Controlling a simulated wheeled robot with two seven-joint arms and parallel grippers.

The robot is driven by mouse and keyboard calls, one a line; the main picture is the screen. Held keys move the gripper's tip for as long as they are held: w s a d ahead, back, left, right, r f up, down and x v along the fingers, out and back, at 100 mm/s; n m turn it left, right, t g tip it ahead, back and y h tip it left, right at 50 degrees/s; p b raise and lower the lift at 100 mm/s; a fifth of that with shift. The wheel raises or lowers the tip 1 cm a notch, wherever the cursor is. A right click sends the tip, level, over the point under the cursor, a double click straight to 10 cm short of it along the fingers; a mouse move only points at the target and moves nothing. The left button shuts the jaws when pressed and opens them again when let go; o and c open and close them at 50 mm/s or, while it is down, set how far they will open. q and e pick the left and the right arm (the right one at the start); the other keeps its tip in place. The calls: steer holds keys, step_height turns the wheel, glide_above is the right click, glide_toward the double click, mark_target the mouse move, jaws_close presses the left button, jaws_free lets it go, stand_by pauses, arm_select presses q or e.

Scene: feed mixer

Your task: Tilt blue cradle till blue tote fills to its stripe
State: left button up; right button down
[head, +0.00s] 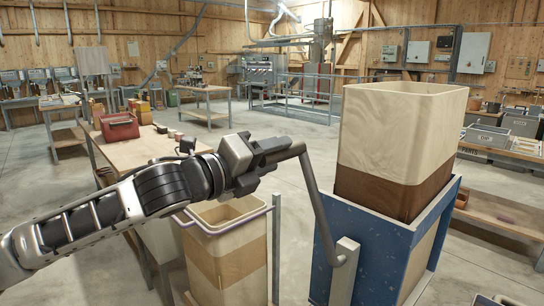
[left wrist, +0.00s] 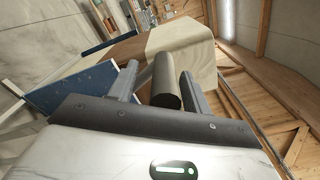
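The blue cradle (head: 375,262) stands at the right in the head view and holds a tall cream bin with a brown lower band (head: 400,135). A grey bent lever (head: 318,205) runs along the cradle's near left side. My left gripper (head: 272,152) is at the lever's upper end, and the left wrist view shows its fingers on either side of the dark round grip (left wrist: 166,82); it looks shut on it. Below my left arm is an open cream and tan tote (head: 228,250) with a purplish rim; no blue tote is clear. The contents of both are hidden. My right gripper is not in view.
A grey post (head: 276,245) stands between the tote and the cradle. A wooden table (head: 135,150) with a red bin (head: 119,127) is behind my left arm. Shelving with grey boxes (head: 487,138) is at the far right. Open floor lies behind.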

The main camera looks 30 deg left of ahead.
arm_select(q)
steer(key=shift+s+d, duration=0.1)
steer(key=shift+d, duration=0.05)
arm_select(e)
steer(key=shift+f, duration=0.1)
arm_select(q)
steer(key=shift+s+a+f+b, duration=0.1)
steer(key=shift+s+a+b, duration=0.15)
steer(key=shift+s+b, duration=0.15)
steer(key=b+v, duration=1.1)
steer(key=v, duration=0.4)
steer(key=shift+r+b, duration=0.2)
steer(key=shift+b, duration=0.15)
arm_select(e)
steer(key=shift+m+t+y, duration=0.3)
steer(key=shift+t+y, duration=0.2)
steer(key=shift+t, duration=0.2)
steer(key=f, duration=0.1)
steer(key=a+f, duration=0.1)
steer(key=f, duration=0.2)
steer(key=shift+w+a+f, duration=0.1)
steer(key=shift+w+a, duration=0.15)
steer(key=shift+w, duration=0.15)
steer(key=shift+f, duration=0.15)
